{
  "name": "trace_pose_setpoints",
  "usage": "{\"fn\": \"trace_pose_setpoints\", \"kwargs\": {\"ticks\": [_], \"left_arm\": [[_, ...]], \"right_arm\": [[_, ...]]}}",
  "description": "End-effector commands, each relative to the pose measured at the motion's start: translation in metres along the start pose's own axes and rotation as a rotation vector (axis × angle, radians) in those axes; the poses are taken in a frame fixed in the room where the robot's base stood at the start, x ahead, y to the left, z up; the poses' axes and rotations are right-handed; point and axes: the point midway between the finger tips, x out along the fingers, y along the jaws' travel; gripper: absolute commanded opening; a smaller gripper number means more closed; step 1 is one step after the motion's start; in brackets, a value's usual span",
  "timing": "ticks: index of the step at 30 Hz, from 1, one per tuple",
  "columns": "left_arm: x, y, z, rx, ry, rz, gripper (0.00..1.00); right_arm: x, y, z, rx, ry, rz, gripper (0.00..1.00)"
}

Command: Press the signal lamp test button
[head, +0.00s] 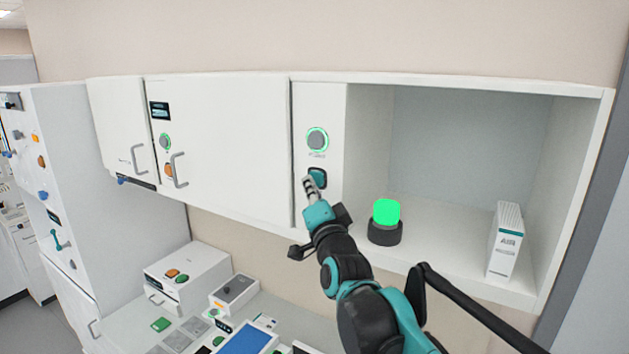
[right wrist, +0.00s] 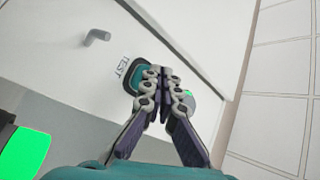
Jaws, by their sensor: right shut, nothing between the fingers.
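The signal lamp test button (head: 319,176) is a teal square in a dark frame on the white panel left of the open shelf. In the right wrist view the button (right wrist: 140,78) sits beside the word TEST, partly hidden by my fingers. My right gripper (head: 309,185) is shut and empty, its fingertips at the button's lower left edge. In the right wrist view the closed fingertips (right wrist: 163,75) overlap the button; I cannot tell if they touch it. The signal lamp (head: 386,212) glows green on a black base on the shelf. My left gripper is not in view.
A round grey button with a green ring (head: 317,139) is just above the test button. A white AIR box (head: 505,241) stands on the shelf at right. White cabinet doors (head: 230,140) are at left. Below is a counter with several devices, including a white button box (head: 187,272).

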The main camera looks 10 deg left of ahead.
Motion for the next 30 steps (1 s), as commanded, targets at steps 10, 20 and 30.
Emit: {"fn": "trace_pose_setpoints", "kwargs": {"ticks": [10,20,30], "left_arm": [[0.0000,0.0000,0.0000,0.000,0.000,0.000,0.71],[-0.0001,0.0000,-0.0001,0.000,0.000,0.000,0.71],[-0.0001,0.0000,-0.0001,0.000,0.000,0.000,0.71]], "right_arm": [[0.0031,0.0022,-0.0023,-0.001,0.001,0.000,0.00],[0.0058,0.0042,-0.0045,0.000,0.001,0.000,0.00],[0.0072,0.0052,-0.0055,0.000,0.001,0.000,0.00]]}}
